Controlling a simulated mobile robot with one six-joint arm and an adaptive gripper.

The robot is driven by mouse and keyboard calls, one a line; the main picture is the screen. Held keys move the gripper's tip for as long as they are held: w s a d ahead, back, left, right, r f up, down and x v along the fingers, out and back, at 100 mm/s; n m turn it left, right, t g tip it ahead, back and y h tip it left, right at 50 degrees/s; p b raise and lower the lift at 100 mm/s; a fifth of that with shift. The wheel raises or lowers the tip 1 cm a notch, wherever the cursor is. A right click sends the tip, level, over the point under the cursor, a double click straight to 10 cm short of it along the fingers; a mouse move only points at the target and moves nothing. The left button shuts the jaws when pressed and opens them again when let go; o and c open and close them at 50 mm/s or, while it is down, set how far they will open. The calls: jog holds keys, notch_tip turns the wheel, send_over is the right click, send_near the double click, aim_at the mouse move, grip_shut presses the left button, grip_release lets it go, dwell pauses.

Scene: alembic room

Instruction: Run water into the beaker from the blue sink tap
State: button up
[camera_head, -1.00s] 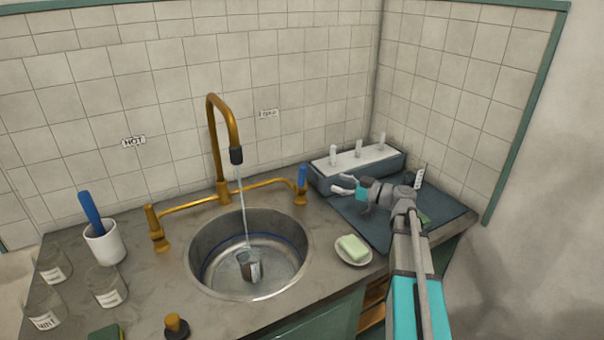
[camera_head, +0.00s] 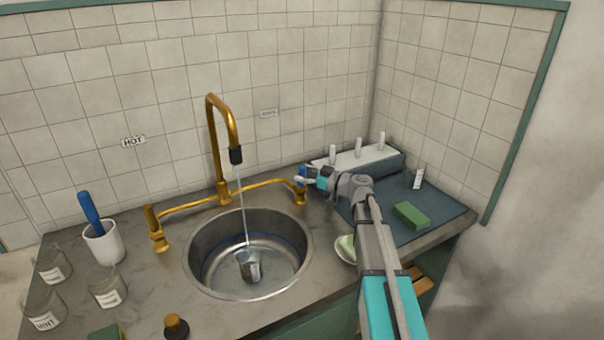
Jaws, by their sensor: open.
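A small beaker (camera_head: 250,266) stands in the round steel sink (camera_head: 203,256). A thin stream of water (camera_head: 243,210) runs from the black-tipped spout of the brass faucet (camera_head: 213,140) down to the beaker. How full the beaker is cannot be made out. The blue tap (camera_head: 303,173) is at the right end of the brass pipe. My gripper (camera_head: 300,181) is open at the blue tap, its fingers beside or around the handle; whether they touch it I cannot tell.
A soap dish (camera_head: 345,250) sits right of the sink, partly behind my arm. A green sponge (camera_head: 411,215) lies on the dark mat (camera_head: 440,213). A white-topped rack (camera_head: 360,160) stands behind. Labelled jars (camera_head: 108,287) and a white cup (camera_head: 104,246) fill the left.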

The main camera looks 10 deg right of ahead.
jog(key=shift+w+a, duration=0.2)
jog(key=shift+a, duration=0.1)
jog(key=shift+d, duration=0.1)
grip_shut()
